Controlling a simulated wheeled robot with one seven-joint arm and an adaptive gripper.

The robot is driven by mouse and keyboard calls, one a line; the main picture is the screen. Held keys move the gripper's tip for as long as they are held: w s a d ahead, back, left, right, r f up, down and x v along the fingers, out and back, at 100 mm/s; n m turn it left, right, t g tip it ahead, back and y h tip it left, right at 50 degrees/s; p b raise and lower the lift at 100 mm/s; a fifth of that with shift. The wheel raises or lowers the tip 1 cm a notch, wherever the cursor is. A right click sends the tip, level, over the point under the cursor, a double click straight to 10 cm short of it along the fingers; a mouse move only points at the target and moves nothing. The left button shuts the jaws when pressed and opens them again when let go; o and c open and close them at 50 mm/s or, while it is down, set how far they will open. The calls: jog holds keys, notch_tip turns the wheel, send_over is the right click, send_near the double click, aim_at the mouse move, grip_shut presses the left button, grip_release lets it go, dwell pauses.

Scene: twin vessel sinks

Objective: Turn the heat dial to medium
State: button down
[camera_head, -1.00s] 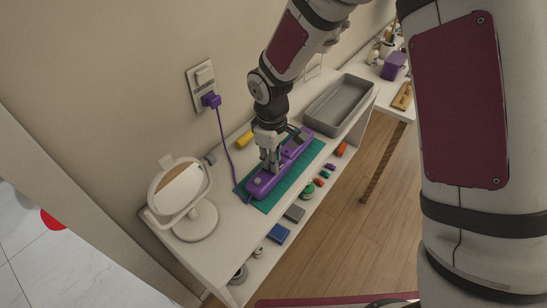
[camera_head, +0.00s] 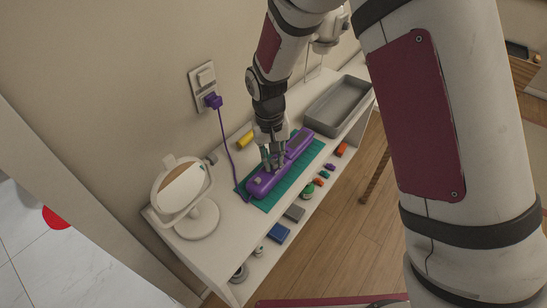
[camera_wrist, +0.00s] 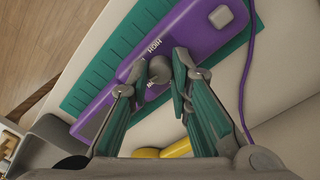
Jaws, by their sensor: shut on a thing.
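The purple hair tool (camera_head: 262,184) lies on a teal mat (camera_head: 283,194) on the white table. It also shows in the wrist view (camera_wrist: 187,38), with a grey square button and the word HIGH printed beside a small grey heat dial (camera_wrist: 160,68). Another label by the dial is partly covered, and I cannot read which mark the dial points at. My gripper (camera_wrist: 159,72) has its two fingertips on either side of the dial and is shut on it. In the head view my gripper (camera_head: 272,162) reaches down onto the tool and hides the dial.
A purple cord runs to a plug (camera_head: 213,101) in the wall socket. A round mirror (camera_head: 184,195) stands at left, a grey tray (camera_head: 337,106) at back right. A yellow cylinder (camera_head: 246,139) lies behind the mat. Several small items sit on the lower shelf in front.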

aim_at(271, 160)
jog(key=m, duration=0.3)
jog(key=shift+m+p, duration=0.35)
jog(key=shift+m, duration=0.05)
jog(key=shift+m+p, duration=0.35)
jog(key=shift+m, duration=1.45)
jog(key=c, duration=1.4)
grip_release()
jog(key=shift+c, duration=0.2)
notch_tip(271, 160, up, 12)
jog(key=shift+w+a, duration=0.25)
